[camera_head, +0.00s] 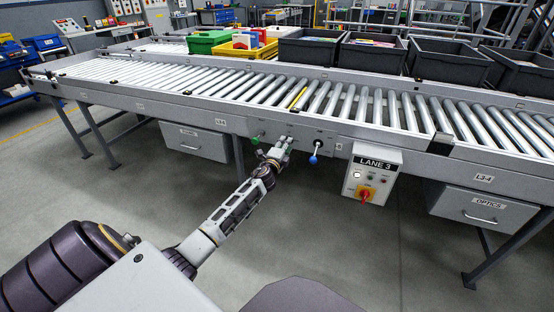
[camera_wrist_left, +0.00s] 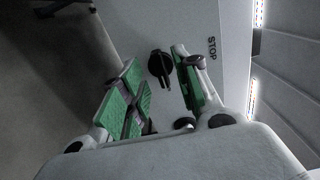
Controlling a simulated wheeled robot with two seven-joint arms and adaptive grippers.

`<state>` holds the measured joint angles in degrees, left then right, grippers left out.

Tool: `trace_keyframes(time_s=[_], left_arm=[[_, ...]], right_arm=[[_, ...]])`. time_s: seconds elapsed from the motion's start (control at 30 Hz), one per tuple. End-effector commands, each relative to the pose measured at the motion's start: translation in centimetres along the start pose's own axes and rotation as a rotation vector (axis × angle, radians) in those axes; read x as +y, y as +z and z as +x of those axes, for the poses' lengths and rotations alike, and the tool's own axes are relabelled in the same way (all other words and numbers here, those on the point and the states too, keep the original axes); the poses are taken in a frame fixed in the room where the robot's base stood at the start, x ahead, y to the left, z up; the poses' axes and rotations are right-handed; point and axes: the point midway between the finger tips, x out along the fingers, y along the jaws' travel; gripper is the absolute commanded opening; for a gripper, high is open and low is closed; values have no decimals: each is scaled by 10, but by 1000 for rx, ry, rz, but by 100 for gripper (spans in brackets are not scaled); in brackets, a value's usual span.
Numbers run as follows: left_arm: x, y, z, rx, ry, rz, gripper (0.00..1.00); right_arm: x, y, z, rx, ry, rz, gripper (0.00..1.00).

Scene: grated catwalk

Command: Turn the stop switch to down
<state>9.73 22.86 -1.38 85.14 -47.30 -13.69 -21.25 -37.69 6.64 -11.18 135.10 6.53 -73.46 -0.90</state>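The stop switch is a black rotary knob (camera_wrist_left: 160,64) on a light grey panel, with the word STOP printed beside it in the left wrist view. Its bar points mostly toward the bottom of that picture. My left gripper (camera_head: 283,145) is at the conveyor's front side panel in the head view and hides the switch there. In the left wrist view its green-padded fingers are spread apart, one on each side of the knob. The fingers look apart from the knob, but its depth between them is hard to tell. My right gripper is in neither view.
A green-tipped lever (camera_head: 256,139) is just left of my left gripper, and a blue-knobbed lever (camera_head: 314,158) is to its right. The LANE 3 box (camera_head: 371,177) with a red-and-yellow knob hangs further right. Drawers (camera_head: 194,141) hang under the roller conveyor (camera_head: 200,82). Floor in front is clear.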

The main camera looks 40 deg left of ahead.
Motion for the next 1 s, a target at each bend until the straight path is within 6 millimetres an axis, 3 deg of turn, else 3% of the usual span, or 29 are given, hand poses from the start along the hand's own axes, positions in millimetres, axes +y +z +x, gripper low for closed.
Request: trace_keyframes(time_s=[1.0], left_arm=[[1,0,-83,1,1,-1,32]], right_arm=[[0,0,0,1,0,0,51]])
